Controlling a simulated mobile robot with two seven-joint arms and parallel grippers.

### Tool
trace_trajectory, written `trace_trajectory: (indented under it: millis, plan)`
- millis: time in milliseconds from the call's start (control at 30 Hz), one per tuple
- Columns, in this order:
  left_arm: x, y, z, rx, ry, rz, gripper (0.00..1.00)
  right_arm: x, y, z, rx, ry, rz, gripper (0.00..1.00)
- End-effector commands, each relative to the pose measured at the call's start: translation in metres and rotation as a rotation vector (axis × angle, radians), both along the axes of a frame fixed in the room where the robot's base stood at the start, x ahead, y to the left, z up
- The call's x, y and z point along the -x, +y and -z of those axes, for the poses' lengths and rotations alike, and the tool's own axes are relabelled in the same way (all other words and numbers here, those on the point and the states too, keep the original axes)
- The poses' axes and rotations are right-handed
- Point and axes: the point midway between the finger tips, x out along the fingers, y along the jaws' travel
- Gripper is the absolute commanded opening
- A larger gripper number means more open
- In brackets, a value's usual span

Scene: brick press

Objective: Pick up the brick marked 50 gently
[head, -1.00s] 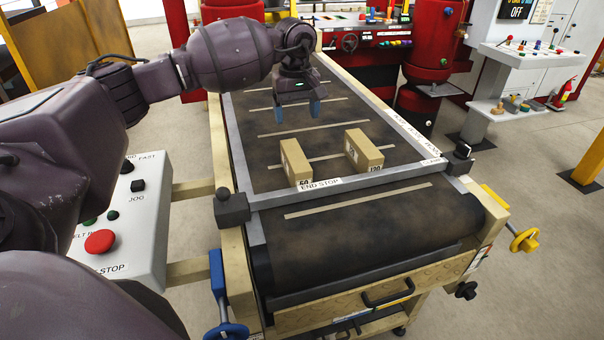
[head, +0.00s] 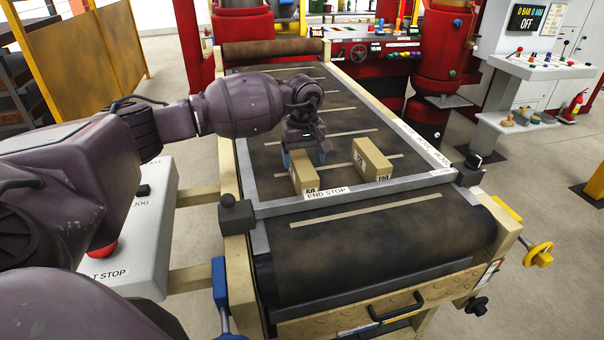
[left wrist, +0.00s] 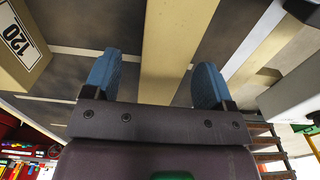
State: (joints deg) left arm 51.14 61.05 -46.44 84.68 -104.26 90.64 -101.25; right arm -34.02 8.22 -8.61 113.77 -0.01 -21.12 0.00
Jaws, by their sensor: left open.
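The brick marked 50 (head: 304,178) is a tan block standing on the dark belt behind the end stop bar (head: 345,191). The bar partly hides its number. My left gripper (head: 304,158) is open just above and behind this brick, with blue fingers. In the left wrist view a tan brick face (left wrist: 178,45) runs between the open fingers (left wrist: 156,80), with a gap on the left finger's side. Contact cannot be told. The brick marked 120 (head: 372,160) stands to the right; it also shows in the left wrist view (left wrist: 22,50). My right gripper is out of view.
The belt's metal side rail (head: 420,147) runs along the right. A grey control box with a red stop button (head: 103,250) is at the left. Red machinery (head: 440,60) stands at the back. The belt beyond the bricks is clear.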

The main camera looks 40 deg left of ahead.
Motion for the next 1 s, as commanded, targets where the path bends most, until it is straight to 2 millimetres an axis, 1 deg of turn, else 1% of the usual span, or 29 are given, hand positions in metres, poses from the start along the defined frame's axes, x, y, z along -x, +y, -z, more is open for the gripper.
trace_trajectory:
  millis: [100,233,300,500,567,833,867,1000]
  plan:
    - [0.005,0.0,0.016,0.002,0.002,0.0,0.78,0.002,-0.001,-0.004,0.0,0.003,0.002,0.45]
    - [0.005,0.0,0.033,0.003,0.001,-0.001,0.78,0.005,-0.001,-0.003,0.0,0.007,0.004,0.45]
    - [0.004,0.0,0.037,0.001,0.0,-0.001,0.78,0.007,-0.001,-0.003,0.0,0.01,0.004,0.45]
    - [0.004,0.0,0.037,0.001,-0.001,0.0,0.78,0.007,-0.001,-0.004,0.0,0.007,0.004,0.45]
    - [0.004,0.0,0.037,0.001,-0.001,0.0,0.7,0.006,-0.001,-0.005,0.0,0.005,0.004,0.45]
    - [0.004,0.0,0.037,0.001,-0.001,0.0,0.29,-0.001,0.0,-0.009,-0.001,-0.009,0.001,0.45]
    - [0.004,0.0,0.036,0.001,-0.003,0.0,0.27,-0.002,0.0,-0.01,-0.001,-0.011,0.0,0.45]
    - [0.004,0.0,0.036,0.001,-0.003,0.0,0.27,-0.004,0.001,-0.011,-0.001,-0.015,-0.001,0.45]
